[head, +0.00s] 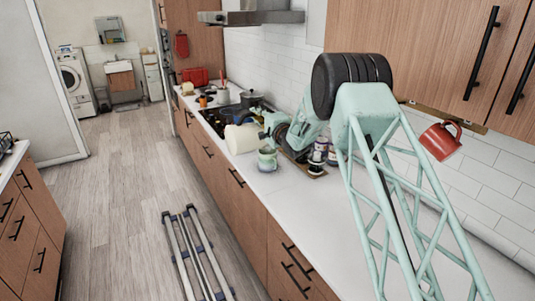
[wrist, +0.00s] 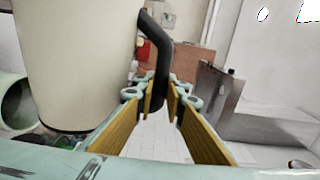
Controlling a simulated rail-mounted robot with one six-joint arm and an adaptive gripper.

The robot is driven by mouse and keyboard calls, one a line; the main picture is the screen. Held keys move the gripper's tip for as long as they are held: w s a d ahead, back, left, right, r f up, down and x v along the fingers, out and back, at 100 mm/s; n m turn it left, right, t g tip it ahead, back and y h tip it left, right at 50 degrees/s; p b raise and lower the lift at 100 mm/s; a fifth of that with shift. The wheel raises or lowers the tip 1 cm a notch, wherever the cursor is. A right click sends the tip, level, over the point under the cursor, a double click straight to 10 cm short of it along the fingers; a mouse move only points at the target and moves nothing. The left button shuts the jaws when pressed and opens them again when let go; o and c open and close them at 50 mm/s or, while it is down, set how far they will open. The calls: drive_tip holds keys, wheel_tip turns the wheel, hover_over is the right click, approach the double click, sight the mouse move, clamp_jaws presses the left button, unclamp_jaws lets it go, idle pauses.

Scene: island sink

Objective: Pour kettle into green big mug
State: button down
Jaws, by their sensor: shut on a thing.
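The cream kettle (head: 241,138) is off the counter and tipped well over onto its side, just left of and above the green mug in the head view. Its pale body (wrist: 75,60) fills the left of the wrist view. My gripper (wrist: 160,95) is shut on the kettle's black handle (wrist: 158,50); in the head view my gripper (head: 268,130) is partly hidden by the arm. The green big mug (head: 267,159) stands upright on the counter below. It also shows at the left edge of the wrist view (wrist: 14,105), partly behind the kettle. No stream of liquid is visible.
Dark jars (head: 319,150) stand on a tray right of the mug. A grey pot (head: 251,98) and the hob (head: 215,120) lie behind. A red mug (head: 440,140) hangs under the wall cupboard. The near counter (head: 300,215) is clear.

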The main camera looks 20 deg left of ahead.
sight(248, 132)
drive_tip(key=shift+s+a+f+n+b, duration=0.25)
drive_tip(key=shift+s+a+n+b, duration=0.1)
drive_tip(key=shift+s+a+n, duration=0.2)
drive_tip(key=shift+s+a+f+n+b, duration=0.2)
drive_tip(key=shift+s+a+n+b, duration=0.25)
drive_tip(key=shift+s, duration=0.25)
drive_tip(key=shift+s+a+f+n+b, duration=0.3)
drive_tip(key=shift+s+a+n, duration=0.1)
drive_tip(key=shift+s+a, duration=0.15)
